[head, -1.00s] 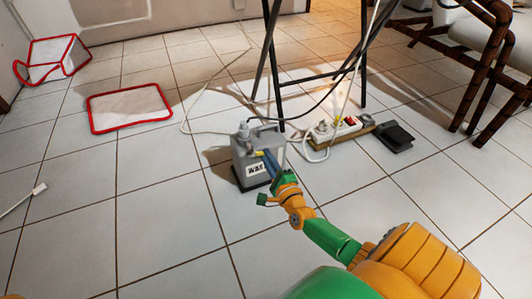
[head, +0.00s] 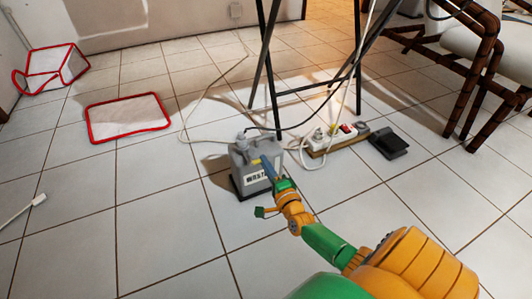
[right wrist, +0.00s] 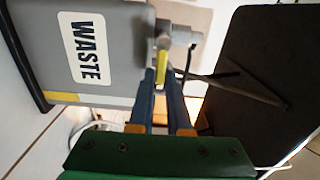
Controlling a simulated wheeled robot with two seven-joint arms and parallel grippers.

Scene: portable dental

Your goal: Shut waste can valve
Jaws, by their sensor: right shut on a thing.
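The grey waste can (head: 241,158) stands upright on the tiled floor, with a white WASTE label on its side. In the right wrist view the can (right wrist: 115,20) fills the upper left and appears turned sideways. Its valve has a grey metal body (right wrist: 162,44) and a yellow lever (right wrist: 162,65). My right gripper (head: 264,162) reaches the can's near side. In the right wrist view its two blue fingers (right wrist: 161,80) are close together around the yellow lever, shut on it. The exact contact is partly hidden by the fingers. My left gripper is not in view.
Black stand legs (head: 274,60) rise behind the can. A red-edged white mat (head: 128,115) lies to the left. The floor in front is clear.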

